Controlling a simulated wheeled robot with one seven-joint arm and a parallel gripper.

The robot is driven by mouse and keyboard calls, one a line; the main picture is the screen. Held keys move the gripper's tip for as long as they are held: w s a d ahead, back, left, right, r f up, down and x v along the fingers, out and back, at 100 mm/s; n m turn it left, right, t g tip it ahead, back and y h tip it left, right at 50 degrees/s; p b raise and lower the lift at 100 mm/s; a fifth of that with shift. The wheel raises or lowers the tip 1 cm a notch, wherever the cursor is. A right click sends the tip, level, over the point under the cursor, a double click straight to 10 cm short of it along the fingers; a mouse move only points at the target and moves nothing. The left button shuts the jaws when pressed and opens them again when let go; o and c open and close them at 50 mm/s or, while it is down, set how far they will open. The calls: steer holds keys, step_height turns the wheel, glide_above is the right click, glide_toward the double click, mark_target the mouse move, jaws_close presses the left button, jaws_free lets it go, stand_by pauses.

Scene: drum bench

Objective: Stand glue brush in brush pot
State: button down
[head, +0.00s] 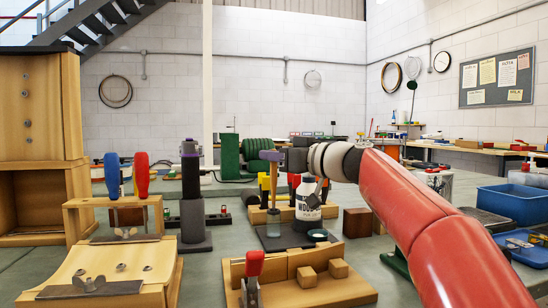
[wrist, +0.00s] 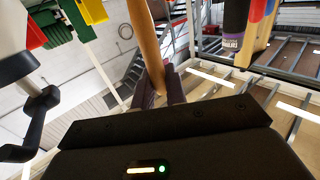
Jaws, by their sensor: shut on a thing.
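My gripper (head: 271,156) has purple fingertips and is shut on the upper part of the glue brush (head: 274,178), whose wooden handle hangs nearly upright below it. In the wrist view the handle (wrist: 145,32) runs between the purple fingertips (wrist: 162,92). The bristles are not clearly visible.
A wooden jig with a red clamp (head: 255,264) lies in front. A dark post (head: 191,195) and a rack with blue and red handles (head: 112,208) stand left. A blue bin (head: 512,203) sits at right.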

steer(key=shift+f+b, duration=0.85)
steer(key=c, duration=1.3)
jaws_free()
steer(key=shift+c, duration=0.2)
steer(key=b+v, duration=0.2)
steer(key=v, duration=0.6)
steer(key=shift+a+r, duration=0.1)
